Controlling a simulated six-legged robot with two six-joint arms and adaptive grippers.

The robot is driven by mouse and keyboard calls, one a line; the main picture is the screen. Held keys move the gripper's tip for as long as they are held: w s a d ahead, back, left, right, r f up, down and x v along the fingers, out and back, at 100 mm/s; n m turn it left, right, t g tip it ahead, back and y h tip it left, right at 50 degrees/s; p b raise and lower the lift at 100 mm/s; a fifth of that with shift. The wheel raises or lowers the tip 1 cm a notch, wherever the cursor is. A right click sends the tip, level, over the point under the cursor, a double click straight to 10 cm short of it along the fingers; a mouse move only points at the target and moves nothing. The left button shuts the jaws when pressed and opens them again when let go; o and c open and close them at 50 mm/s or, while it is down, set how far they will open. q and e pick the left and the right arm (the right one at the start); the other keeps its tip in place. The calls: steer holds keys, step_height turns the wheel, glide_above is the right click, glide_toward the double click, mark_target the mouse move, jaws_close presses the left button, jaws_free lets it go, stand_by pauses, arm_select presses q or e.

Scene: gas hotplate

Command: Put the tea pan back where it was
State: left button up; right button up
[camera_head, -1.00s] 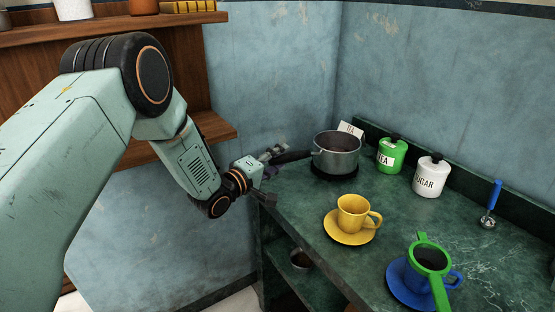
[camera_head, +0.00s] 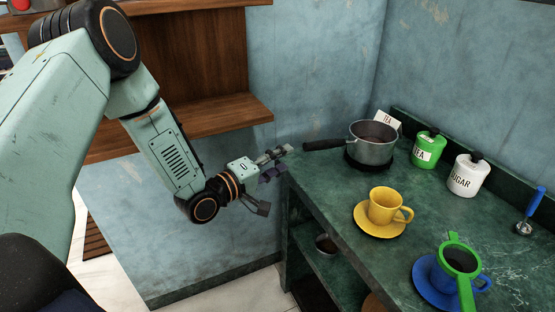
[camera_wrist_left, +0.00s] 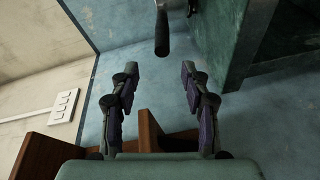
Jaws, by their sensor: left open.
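The tea pan (camera_head: 371,146) is a grey metal pan with a dark handle. It sits upright on a dark round base (camera_head: 352,163) at the back of the green counter. Its handle (camera_head: 322,145) points left, past the counter's edge toward my left gripper (camera_head: 281,162). My left gripper is open and empty, left of the handle tip and apart from it. In the left wrist view, the handle (camera_wrist_left: 162,34) shows at the top, beyond the two open fingers (camera_wrist_left: 160,78). My right gripper is not in view.
A green tea jar (camera_head: 428,150), a white sugar jar (camera_head: 468,176) and a small card stand right of the pan. A yellow cup (camera_head: 385,205) on its saucer is in front. A blue cup with a green strainer (camera_head: 460,258) is nearer. Wooden shelves (camera_head: 190,128) are at left.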

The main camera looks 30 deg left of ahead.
arm_select(q)
steer(key=s+d+f+m+g+y, duration=0.4)
steer(key=s+f+g, duration=0.3)
steer(key=s+f, duration=0.85)
steer(key=s+f+m+g+y, duration=0.1)
steer(key=s+f+m+g, duration=0.2)
steer(key=s, duration=0.9)
steer(key=s+f+m+g+y, duration=0.1)
steer(key=s+f+m+g, duration=0.2)
steer(key=s, duration=0.8)
step_height(320, 180, down, 2)
steer(key=g, duration=0.3)
steer(key=shift+s+m, duration=0.35)
steer(key=shift+m, duration=0.05)
